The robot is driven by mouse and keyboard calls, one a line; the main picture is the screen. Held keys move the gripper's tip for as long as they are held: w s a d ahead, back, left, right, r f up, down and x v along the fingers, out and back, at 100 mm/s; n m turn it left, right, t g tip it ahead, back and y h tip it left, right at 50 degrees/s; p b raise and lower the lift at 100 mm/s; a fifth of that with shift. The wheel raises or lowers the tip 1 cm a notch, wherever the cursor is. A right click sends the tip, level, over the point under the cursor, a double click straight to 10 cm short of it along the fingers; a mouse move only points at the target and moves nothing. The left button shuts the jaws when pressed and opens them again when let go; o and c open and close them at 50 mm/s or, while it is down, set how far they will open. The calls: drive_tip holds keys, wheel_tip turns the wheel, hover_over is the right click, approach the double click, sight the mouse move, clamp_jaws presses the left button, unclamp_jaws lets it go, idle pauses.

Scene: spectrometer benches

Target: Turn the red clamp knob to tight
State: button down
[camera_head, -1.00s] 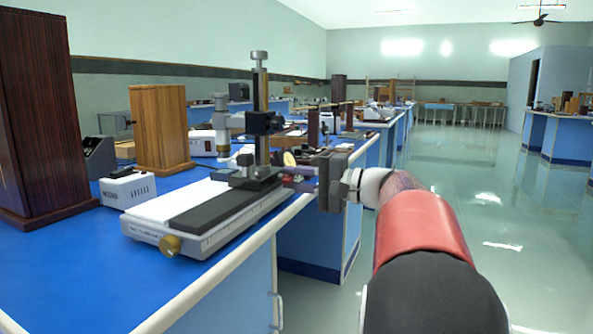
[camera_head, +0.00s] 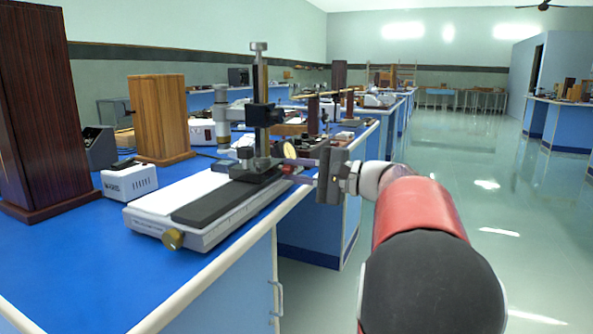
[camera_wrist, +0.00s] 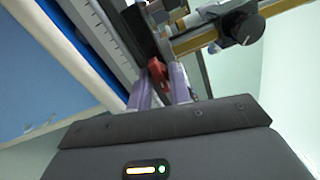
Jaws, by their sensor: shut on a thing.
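The red clamp knob (camera_wrist: 158,74) shows between my finger tips in the wrist view. It sits low on the side of the microscope's black carriage, and in the head view only a small red part (camera_head: 287,169) shows. My gripper (camera_wrist: 164,88) is shut on the knob, one pale purple finger on each side. In the head view my gripper (camera_head: 292,171) reaches in from the right at the base of the upright column (camera_head: 260,105). The travelling microscope's long base (camera_head: 215,222) lies on the blue bench. The fingers hide part of the knob.
A brass knob (camera_head: 173,239) is at the near end of the base. A small white box (camera_head: 130,182), a wooden box (camera_head: 160,120) and a dark wooden cabinet (camera_head: 40,110) stand at left. The blue bench (camera_head: 70,270) is bare in front. Open floor (camera_head: 470,180) lies at right.

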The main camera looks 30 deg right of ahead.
drive_tip(key=c, duration=1.3)
unclamp_jaws()
drive_tip(key=v, duration=0.7)
drive_tip(key=shift+s+d, duration=0.25)
drive_tip(key=shift+s, duration=0.1)
